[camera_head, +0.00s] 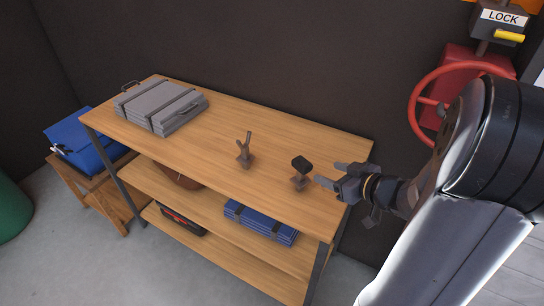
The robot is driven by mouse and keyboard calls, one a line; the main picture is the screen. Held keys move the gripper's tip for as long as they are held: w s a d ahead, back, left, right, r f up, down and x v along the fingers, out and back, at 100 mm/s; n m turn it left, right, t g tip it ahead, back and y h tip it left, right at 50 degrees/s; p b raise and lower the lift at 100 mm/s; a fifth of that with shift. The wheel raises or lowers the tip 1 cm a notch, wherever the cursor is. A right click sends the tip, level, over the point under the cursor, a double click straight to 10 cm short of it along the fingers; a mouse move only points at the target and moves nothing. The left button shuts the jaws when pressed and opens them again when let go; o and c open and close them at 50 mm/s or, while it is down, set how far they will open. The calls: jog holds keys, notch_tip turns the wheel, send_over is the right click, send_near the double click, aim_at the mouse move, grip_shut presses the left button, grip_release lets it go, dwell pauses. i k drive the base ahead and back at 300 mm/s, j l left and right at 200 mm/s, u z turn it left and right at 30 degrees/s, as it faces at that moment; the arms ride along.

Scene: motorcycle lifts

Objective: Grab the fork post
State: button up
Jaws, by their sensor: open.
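The fork post (245,151) is a small brown post with a two-pronged top, standing upright on the wooden shelf top (280,138) near its middle. A second small post (300,180) with a dark block-shaped head stands to its right. My gripper (326,174) reaches in from the right, open and empty, with its fingertips pointing left. It is just right of the dark-headed post, and that post lies between it and the fork post in the picture. I cannot tell whether a fingertip touches the dark-headed post.
A strapped grey case (160,103) lies on the shelf top at the left. Lower shelves hold a blue strapped bundle (260,222) and other items. A red valve wheel (411,112) is on the wall at the right. The shelf top between the grey case and the fork post is clear.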

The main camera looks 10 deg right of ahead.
aim_at(246, 158)
jog(key=i+j, duration=0.15)
jog(key=j, duration=0.25)
jog(key=i+j, duration=0.2)
jog(key=j, duration=0.15)
jog(key=i+j, duration=0.15)
jog(key=j, duration=0.25)
jog(key=i+j, duration=0.2)
jog(key=j, duration=0.2)
jog(key=l+z, duration=0.05)
